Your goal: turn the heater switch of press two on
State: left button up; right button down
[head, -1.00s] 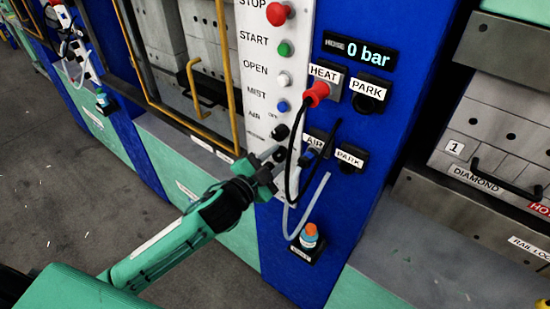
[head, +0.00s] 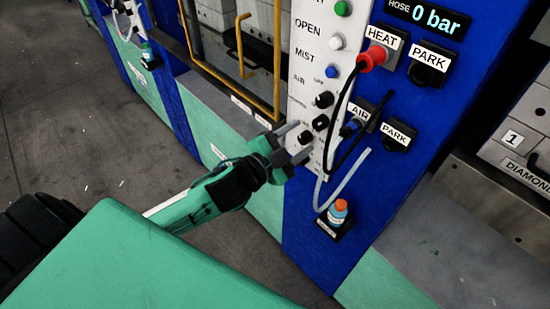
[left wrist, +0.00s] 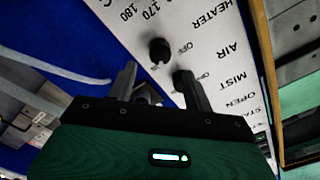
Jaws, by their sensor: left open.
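A white control panel (head: 312,75) stands on a blue post, with black rotary knobs low on it. I take the knob (head: 320,122) below the AIR knob (head: 324,99) as the heater switch; it shows as a black knob (left wrist: 160,50) near the HEATER label in the left wrist view. Its setting is too small to read. My left gripper (head: 293,143) is open and empty, its fingers pointing at the panel's lower part. In the left wrist view, the open fingers (left wrist: 157,74) are just short of the knob. The right gripper is out of view.
Right of the panel, a red HEAT plug (head: 373,57) and an AIR plug (head: 350,128) have hoses hanging near my gripper. A small bottle (head: 338,210) with an orange cap stands in a holder below. A yellow rail (head: 241,45) is on the left.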

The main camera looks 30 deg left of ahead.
pick_arm(q)
jog(key=b+v, duration=0.2)
jog(key=v, duration=0.5)
jog(key=shift+s, duration=0.25)
jog(key=shift+a+r, duration=0.1)
